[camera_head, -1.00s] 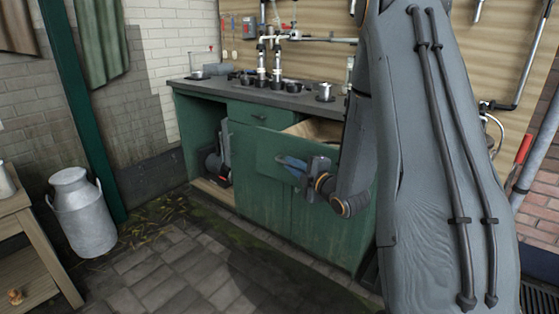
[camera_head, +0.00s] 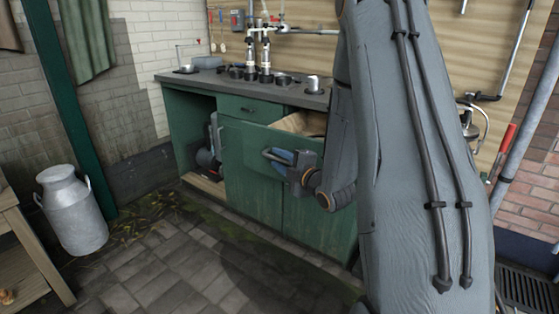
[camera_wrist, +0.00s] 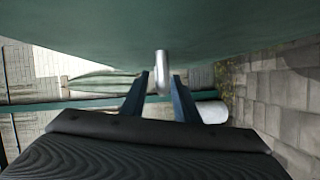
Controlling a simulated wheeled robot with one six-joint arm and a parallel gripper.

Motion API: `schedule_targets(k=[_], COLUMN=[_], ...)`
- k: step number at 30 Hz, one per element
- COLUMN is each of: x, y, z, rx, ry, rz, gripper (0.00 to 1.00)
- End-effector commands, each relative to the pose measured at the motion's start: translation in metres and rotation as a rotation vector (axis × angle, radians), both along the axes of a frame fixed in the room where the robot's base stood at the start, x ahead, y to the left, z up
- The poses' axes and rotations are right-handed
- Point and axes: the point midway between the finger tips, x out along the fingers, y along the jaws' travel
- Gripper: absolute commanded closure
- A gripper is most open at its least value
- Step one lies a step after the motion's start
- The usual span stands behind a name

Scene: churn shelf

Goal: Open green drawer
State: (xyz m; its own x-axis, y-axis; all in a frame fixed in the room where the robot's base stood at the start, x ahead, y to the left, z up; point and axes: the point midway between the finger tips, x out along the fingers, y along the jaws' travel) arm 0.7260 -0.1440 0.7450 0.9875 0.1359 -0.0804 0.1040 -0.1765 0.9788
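The green drawer (camera_head: 240,146) is pulled out of the green cabinet, with its pale wooden inside (camera_head: 292,122) showing behind the front. Its metal handle (camera_head: 268,153) stands out from the front and also shows in the wrist view (camera_wrist: 161,68). My gripper (camera_head: 281,157) is at the handle. In the wrist view my two fingers (camera_wrist: 161,80) are apart, one on each side of the handle, with narrow gaps visible beside it. My arm hides the right part of the drawer and cabinet.
The grey counter (camera_head: 215,83) carries milking gear. An open bay (camera_head: 190,125) is at the cabinet's left. A milk churn (camera_head: 73,212) and wooden table (camera_head: 30,255) stand left. The paved floor (camera_head: 170,265) in front is clear.

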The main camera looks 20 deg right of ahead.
Motion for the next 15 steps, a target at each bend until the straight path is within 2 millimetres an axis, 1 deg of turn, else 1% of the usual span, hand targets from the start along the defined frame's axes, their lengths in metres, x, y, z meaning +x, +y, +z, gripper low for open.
schedule_targets(k=[2, 5, 15], x=[-0.001, -0.009, -0.062], y=[0.000, -0.002, -0.010], z=[0.000, 0.001, 0.005], rx=[0.000, 0.000, 0.000], ry=[0.000, 0.000, 0.001], rz=[0.000, -0.001, -0.004], gripper=[0.72, 0.72, 0.72])
